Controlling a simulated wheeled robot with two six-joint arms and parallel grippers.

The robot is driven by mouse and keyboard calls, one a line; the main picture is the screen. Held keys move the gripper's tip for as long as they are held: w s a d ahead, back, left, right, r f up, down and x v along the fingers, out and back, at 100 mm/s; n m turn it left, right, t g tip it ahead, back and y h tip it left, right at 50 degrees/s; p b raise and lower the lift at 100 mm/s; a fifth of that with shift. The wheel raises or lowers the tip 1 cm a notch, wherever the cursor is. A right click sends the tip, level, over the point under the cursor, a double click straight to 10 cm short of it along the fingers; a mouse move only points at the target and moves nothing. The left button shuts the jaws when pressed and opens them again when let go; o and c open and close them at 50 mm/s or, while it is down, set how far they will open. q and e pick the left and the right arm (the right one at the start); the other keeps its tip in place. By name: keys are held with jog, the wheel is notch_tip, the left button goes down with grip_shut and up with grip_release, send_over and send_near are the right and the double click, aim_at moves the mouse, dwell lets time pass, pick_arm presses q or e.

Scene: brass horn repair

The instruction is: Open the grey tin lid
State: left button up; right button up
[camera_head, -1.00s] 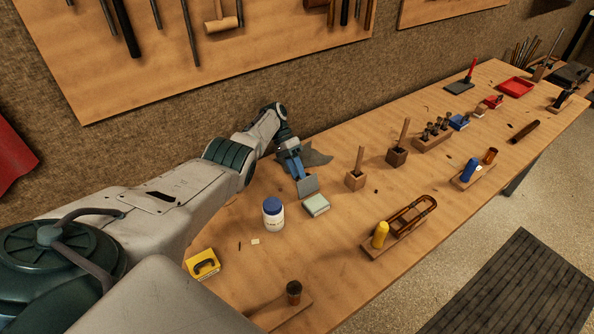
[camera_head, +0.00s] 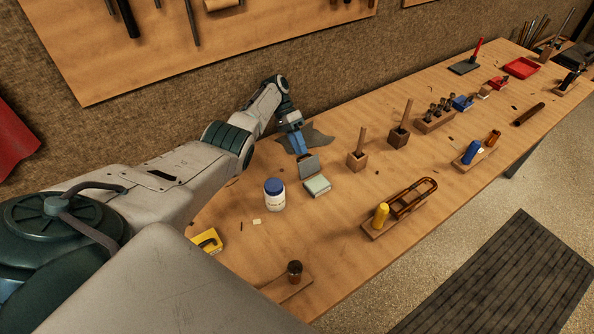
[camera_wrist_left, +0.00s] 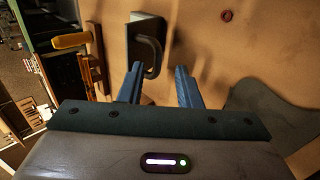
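The grey tin (camera_head: 317,186) stands on the bench in the head view, with its pale inside or top facing up. Its grey lid (camera_head: 309,165) stands raised along the tin's back edge. My left gripper (camera_head: 301,150) is just behind the raised lid. In the left wrist view the lid with its dark loop handle (camera_wrist_left: 156,58) lies ahead of the fingers. The blue fingers (camera_wrist_left: 159,75) are spread apart there, with the loop's end between or just beyond their tips; I cannot tell which. Nothing is gripped. My right gripper is out of view.
A white jar with a blue cap (camera_head: 274,194) stands left of the tin. Wooden blocks with upright handles (camera_head: 357,160) stand to its right. A dark grey flat piece (camera_head: 318,137) lies behind my gripper. A yellow-handled tool (camera_head: 381,215) lies right of the tin.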

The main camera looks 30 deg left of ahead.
aim_at(304, 163)
pick_arm(q)
jog(key=s+r, duration=0.1)
jog(key=s+d+r+p, duration=0.1)
jog(key=shift+s+d+p, duration=0.3)
jog(key=s+d+p, duration=0.1)
jog(key=s+d, duration=0.2)
jog(key=s, duration=0.2)
jog(key=s+d+r+p, duration=0.1)
jog(key=s+d, duration=0.3)
jog(key=s, duration=0.2)
jog(key=shift+s, duration=0.2)
jog(key=shift+a, duration=0.1)
